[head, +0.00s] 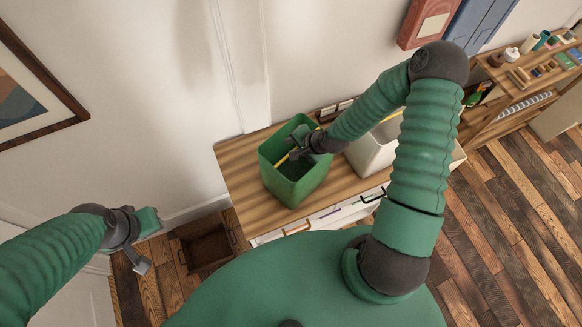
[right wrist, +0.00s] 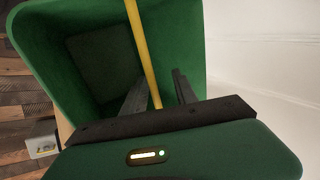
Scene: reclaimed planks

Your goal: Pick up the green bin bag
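The green bin bag (head: 288,190) is a box-shaped, open-topped green thing standing upright on a wooden cabinet top. A yellow strap (head: 281,161) runs across its opening. My right gripper (head: 295,153) is at the opening, over the strap. In the right wrist view the strap (right wrist: 143,50) passes between the two dark fingers of my right gripper (right wrist: 160,90), with gaps at both sides. The fingers are apart, and the green inner wall (right wrist: 45,50) lies beyond them. My left gripper (head: 143,245) hangs at the lower left, away from the bag; its finger gap is unclear.
A white bin (head: 370,157) with a yellow strap stands close to the right on the cabinet top (head: 238,170), partly behind my right arm. A brown crate (head: 205,250) is on the floor at left. A wall rises behind. Shelves with small items (head: 540,70) are at far right.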

